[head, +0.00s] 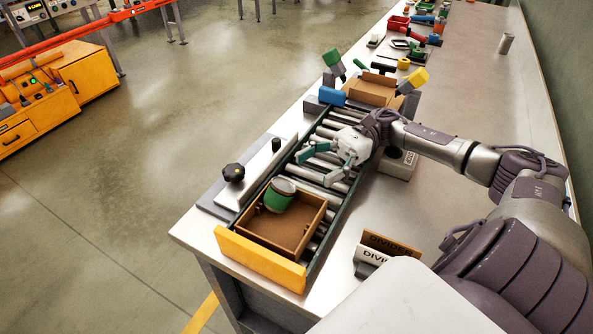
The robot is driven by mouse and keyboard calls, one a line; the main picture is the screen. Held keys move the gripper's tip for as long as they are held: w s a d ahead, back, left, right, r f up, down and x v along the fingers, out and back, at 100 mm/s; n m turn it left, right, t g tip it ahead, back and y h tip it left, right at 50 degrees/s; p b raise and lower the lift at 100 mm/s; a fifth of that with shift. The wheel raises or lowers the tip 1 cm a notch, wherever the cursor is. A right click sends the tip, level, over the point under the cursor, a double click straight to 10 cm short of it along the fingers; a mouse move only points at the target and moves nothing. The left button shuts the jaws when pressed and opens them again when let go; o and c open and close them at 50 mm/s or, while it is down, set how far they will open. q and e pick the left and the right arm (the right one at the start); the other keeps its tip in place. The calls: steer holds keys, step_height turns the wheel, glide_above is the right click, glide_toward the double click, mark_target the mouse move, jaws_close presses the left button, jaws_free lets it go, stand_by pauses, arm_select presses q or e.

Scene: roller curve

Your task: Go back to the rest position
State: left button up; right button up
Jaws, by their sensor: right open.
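My right gripper (325,163) is open and empty above the roller conveyor (311,184). Its teal fingers point to the left, and its arm comes in from the right side. Below and in front of it, a brown open tray (284,235) sits on the near end of the rollers, against a yellow end stop (258,260). A green can with a pale top (279,196) stands tilted inside the tray, at its far left corner. The gripper is apart from the tray and the can. My left gripper is not in view.
An open cardboard box (372,90) stands at the conveyor's far end, beside a blue block (332,96). A plate with a black knob (234,173) borders the conveyor on the left. Divider signs (388,246) stand at front right.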

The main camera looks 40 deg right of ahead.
steer(key=shift+d, duration=1.1)
